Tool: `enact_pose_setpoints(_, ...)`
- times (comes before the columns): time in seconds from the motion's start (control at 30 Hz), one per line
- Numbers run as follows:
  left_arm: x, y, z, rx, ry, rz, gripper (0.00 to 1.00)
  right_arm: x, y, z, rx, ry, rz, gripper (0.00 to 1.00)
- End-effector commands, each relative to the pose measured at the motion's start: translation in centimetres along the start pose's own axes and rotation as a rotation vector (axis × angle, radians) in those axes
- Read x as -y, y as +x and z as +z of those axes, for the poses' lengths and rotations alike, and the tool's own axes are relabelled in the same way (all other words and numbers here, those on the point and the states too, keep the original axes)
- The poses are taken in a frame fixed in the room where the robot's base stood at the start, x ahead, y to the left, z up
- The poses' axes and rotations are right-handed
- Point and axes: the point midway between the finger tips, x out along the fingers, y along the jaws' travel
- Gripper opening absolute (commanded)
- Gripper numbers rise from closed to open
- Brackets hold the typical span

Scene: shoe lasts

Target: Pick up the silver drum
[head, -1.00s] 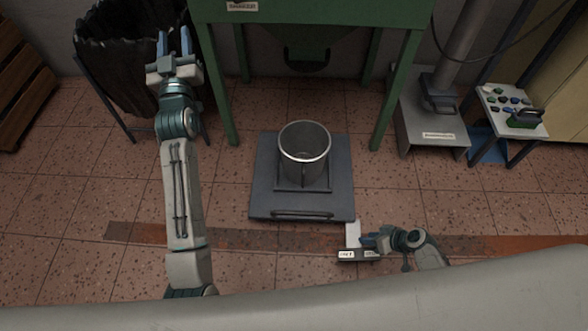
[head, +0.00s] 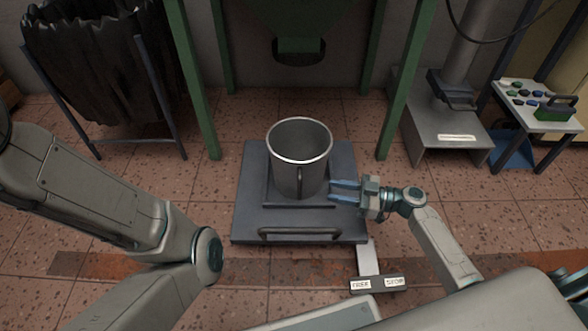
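The silver drum (head: 299,150) is an open-topped metal cylinder with a vertical handle on its near side. It stands upright on a dark grey platform (head: 253,222) under the green machine. My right gripper (head: 335,191) is at the drum's lower right, pointing left, with its blue fingers apart and nothing seen between them. The fingertips are close to the drum's side; I cannot tell if they touch it. My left arm is at the left, but its gripper is out of view.
Green legs (head: 397,90) stand behind the platform on both sides. A black bag on a frame (head: 98,70) is at the back left. A grey press (head: 440,130) and a small table of coloured pieces (head: 540,106) are at the right. A labelled pedal box (head: 378,284) is in front.

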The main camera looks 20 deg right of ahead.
Motion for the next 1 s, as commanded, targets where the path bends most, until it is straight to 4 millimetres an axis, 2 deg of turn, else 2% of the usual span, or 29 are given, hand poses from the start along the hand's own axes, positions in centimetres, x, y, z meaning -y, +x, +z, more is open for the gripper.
enact_pose_setpoints(0.23,0.3,-1.0,-0.6,0.0,-0.001,0.0,0.38,0.1,3.9,0.0,-0.008,-0.002,-0.002,0.33)
enact_pose_setpoints(0.47,0.4,-1.5,-0.8,0.002,-0.001,-0.001,0.38,0.2,5.8,-0.1,-0.005,-0.002,-0.001,0.33)
enact_pose_setpoints(0.73,0.9,-3.1,-1.7,0.004,-0.003,-0.001,0.38,0.7,9.6,-0.2,-0.007,-0.001,0.0,0.33)
enact_pose_setpoints(0.83,1.0,-3.3,-1.8,0.004,-0.003,-0.002,0.38,0.7,10.4,-0.4,-0.005,-0.001,0.0,0.33)
enact_pose_setpoints(1.0,1.0,-3.2,-1.8,0.004,-0.003,-0.002,0.38,0.7,10.6,-0.5,-0.002,0.0,0.0,0.33)
